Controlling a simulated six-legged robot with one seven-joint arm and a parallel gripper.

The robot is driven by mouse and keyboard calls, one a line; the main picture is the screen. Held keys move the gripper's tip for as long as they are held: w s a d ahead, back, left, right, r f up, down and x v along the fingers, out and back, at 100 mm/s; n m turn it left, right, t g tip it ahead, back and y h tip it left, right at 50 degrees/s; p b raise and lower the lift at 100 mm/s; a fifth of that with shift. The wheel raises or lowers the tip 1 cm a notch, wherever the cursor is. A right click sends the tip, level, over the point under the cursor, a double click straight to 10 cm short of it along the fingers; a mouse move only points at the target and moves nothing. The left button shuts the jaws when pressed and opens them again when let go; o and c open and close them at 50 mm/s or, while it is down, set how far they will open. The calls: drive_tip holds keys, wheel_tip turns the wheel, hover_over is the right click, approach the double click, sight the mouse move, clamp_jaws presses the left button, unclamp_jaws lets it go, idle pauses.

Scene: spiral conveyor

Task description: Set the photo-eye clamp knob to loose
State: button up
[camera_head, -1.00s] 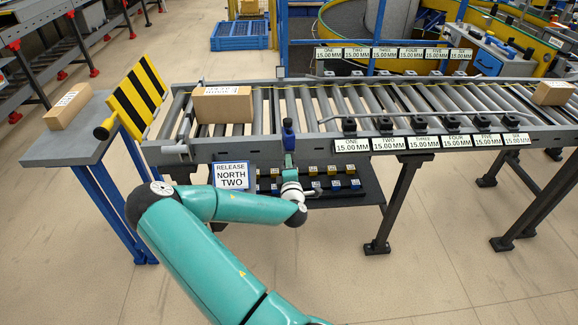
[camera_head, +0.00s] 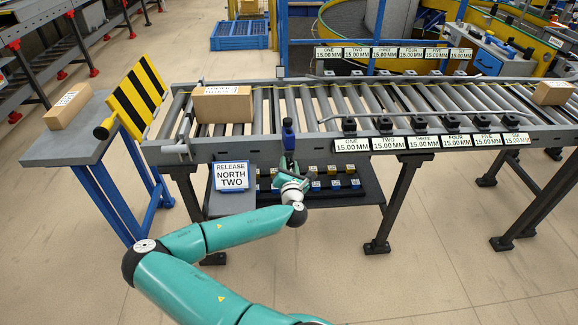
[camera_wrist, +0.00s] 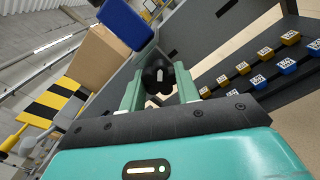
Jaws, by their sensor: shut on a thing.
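The photo-eye is a blue block (camera_head: 288,134) on the near rail of the conveyor; it also shows in the wrist view (camera_wrist: 126,22). Below it, the black clamp knob (camera_wrist: 158,75) with a pale pointer mark sits between my fingers in the wrist view. My gripper (camera_wrist: 160,88) is shut on this knob, one pale green finger on each side. In the head view my gripper (camera_head: 288,166) reaches up to the rail just under the blue block, and the knob is hidden there.
A cardboard box (camera_head: 224,106) rests on the rollers to the left. A dark shelf (camera_head: 345,200) with several blue and yellow labelled blocks lies under the conveyor, right of my gripper. A sign (camera_head: 231,176) reads "RELEASE NORTH TWO". A striped board (camera_head: 137,95) stands at the left.

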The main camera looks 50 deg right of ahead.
drive_tip(key=n, duration=0.4)
drive_tip(key=shift+n, duration=0.4)
drive_tip(key=n, duration=0.4)
drive_tip(key=shift+n, duration=0.3)
drive_tip(key=o, duration=1)
drive_tip(key=shift+c, duration=0.2)
